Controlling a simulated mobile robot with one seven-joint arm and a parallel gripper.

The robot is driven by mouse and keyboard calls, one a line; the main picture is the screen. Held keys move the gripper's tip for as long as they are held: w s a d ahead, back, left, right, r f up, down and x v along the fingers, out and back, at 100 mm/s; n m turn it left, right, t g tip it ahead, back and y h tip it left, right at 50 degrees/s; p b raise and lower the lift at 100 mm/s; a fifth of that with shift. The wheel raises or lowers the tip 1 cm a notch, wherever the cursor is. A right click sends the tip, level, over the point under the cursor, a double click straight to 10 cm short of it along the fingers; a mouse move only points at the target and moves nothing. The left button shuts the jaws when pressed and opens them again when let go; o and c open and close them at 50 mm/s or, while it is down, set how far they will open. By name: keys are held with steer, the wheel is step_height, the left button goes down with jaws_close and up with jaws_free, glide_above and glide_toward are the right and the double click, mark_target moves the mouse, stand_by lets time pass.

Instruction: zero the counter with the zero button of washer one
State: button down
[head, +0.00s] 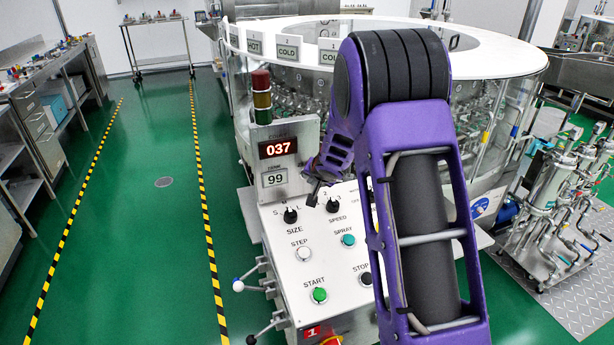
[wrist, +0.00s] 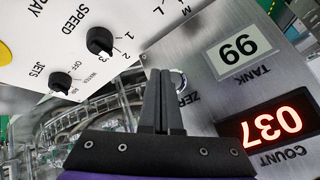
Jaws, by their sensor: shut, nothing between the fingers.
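Washer one's control panel (head: 325,265) stands in the middle of the head view, with a red "1" plate low on its front. Its red counter (head: 277,148) reads 037; it also shows upside down in the wrist view (wrist: 272,127). My gripper (head: 312,192) is shut and empty, in front of the panel near the upright display plate. In the wrist view its fingers (wrist: 160,75) cover part of the "ZERO" label (wrist: 182,98). A small shiny rim (wrist: 181,78) shows beside the fingertips, perhaps the zero button; the rest is hidden. I cannot tell whether the fingers touch it.
The tank display (head: 275,180) reads 99. The size knob (head: 290,215), speed knob (head: 332,205) and step (head: 303,253), spray (head: 348,240), start (head: 319,295) and stop (head: 366,279) buttons are close by. A signal tower (head: 262,95) rises above. The green floor at left is clear.

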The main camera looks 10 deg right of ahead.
steer(key=shift+w, duration=0.1)
stand_by(0.5)
steer(key=shift+w+a+p, duration=0.1)
steer(key=shift+w+p, duration=0.25)
steer(key=shift+p, duration=0.05)
steer(key=shift+w+p, duration=0.4)
stand_by(0.5)
steer(key=shift+s, duration=0.1)
steer(key=shift+s+b, duration=0.55)
steer(key=shift+s, duration=0.15)
steer(key=shift+s, duration=0.1)
steer(key=shift+s+d+b, duration=0.2)
steer(key=shift+s+b, duration=0.2)
steer(key=shift+s, duration=0.4)
steer(key=shift+s+d+b, duration=0.2)
steer(key=shift+s+b, duration=0.15)
steer(key=shift+s, duration=0.45)
steer(key=shift+s+d+b, duration=0.2)
steer(key=shift+s+b, duration=0.2)
steer(key=shift+s, duration=0.4)
